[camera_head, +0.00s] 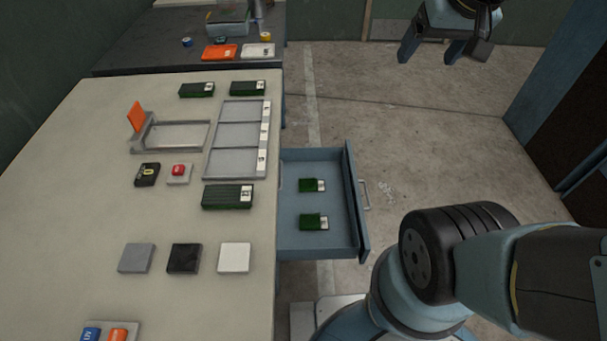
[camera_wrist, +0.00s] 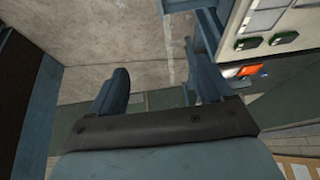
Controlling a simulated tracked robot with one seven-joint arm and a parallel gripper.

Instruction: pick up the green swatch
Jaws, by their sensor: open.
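Two small green swatches with white tags lie in the open blue drawer (camera_head: 320,240), one farther back (camera_head: 312,185) and one nearer the front (camera_head: 313,222). Three larger dark green pieces with white labels lie on the table, two at its far end (camera_head: 196,90) (camera_head: 248,88) and one beside the grey tray (camera_head: 227,197). Two green pieces also show in the wrist view (camera_wrist: 249,43) (camera_wrist: 283,39). My gripper (camera_head: 432,52) is open and empty, high at the upper right, apart from the drawer and table. It also shows in the wrist view (camera_wrist: 160,80).
The pale table (camera_head: 70,200) carries a three-compartment grey tray (camera_head: 267,105), a frame with an orange flag (camera_head: 137,117), a red button (camera_head: 178,170), and grey, black and white squares (camera_head: 136,258) (camera_head: 184,258) (camera_head: 235,257). Open concrete floor (camera_head: 430,130) lies right of the drawer.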

